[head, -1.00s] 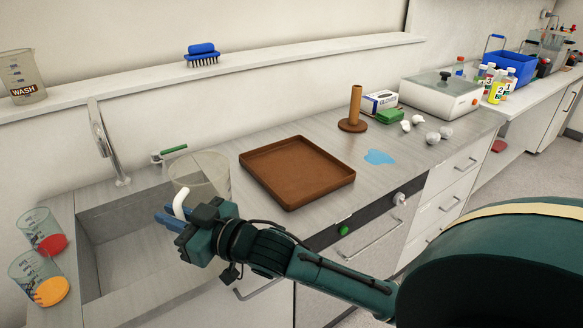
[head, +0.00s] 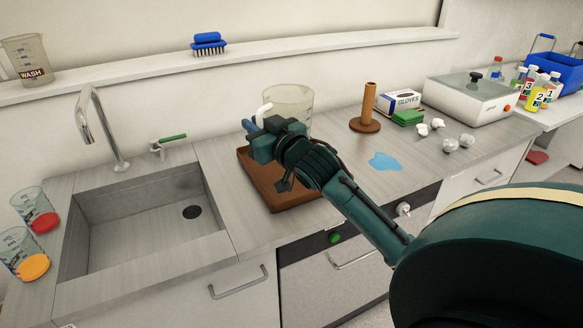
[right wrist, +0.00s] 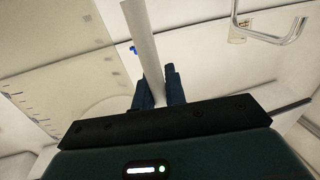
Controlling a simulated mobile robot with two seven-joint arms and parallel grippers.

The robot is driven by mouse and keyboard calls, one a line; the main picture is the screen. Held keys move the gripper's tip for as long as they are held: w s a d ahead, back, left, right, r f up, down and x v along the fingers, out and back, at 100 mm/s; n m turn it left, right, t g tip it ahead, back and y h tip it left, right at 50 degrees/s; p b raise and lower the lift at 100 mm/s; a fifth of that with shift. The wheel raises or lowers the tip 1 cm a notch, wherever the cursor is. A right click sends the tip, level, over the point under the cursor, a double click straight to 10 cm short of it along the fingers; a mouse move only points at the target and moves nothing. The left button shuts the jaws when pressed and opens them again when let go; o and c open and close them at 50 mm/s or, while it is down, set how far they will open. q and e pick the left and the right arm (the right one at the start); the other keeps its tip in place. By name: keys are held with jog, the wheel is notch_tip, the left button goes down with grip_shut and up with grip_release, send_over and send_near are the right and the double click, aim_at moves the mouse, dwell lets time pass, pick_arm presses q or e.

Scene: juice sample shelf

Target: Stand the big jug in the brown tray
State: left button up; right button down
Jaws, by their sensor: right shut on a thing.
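The big clear jug (head: 288,96) with a white handle is upright over the brown tray (head: 259,189) in the head view. My right gripper (head: 254,129) is shut on its handle. In the right wrist view the two dark fingers (right wrist: 158,90) pinch the white handle (right wrist: 144,40), and the jug's clear marked wall (right wrist: 62,75) fills the left. My gripper and forearm hide the jug's lower part and much of the tray, so I cannot tell whether the jug's base touches the tray. My left gripper is not in view.
The sink (head: 150,235) with its tap (head: 100,135) lies left of the tray. A brown post stand (head: 368,108), a blue puddle (head: 384,161) and crumpled white balls (head: 437,124) are to its right. Cups with red (head: 44,221) and orange (head: 32,266) contents stand far left.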

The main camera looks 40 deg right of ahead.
jog(key=shift+d, duration=0.3)
notch_tip(320, 180, down, 10)
jog(key=shift+r, duration=0.15)
jog(key=shift+f+b, duration=0.2)
jog(key=shift+b, duration=0.1)
jog(key=c, duration=1.4)
grip_release()
jog(key=shift+c, duration=0.2)
